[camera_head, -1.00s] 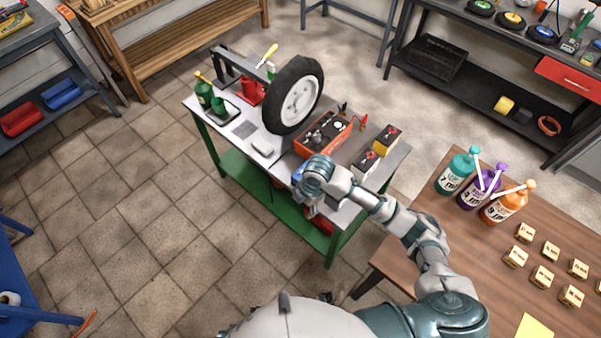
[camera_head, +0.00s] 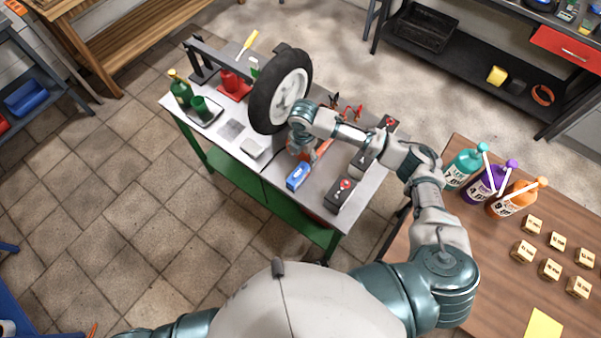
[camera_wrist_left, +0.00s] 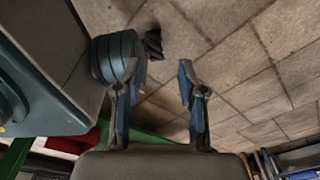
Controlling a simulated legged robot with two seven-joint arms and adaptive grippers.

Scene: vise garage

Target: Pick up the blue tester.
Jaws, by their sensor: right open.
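The blue tester (camera_head: 298,176), a small blue box with a pale side, lies near the front edge of the grey-topped workbench (camera_head: 318,192) in the head view. My right gripper (camera_head: 302,153) is open just behind and above it, over the bench, apart from the box as far as I can see. The gripper's fingers are partly hidden by its own wrist. My left gripper (camera_wrist_left: 163,78) is open and empty in the left wrist view, with floor tiles behind its fingers.
A wheel (camera_head: 282,90) stands on the bench close to my right wrist. The orange battery unit is mostly hidden behind my arm. A dark box with a red top (camera_head: 342,193) lies right of the tester. A brown table (camera_head: 480,240) holds bottles and small blocks.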

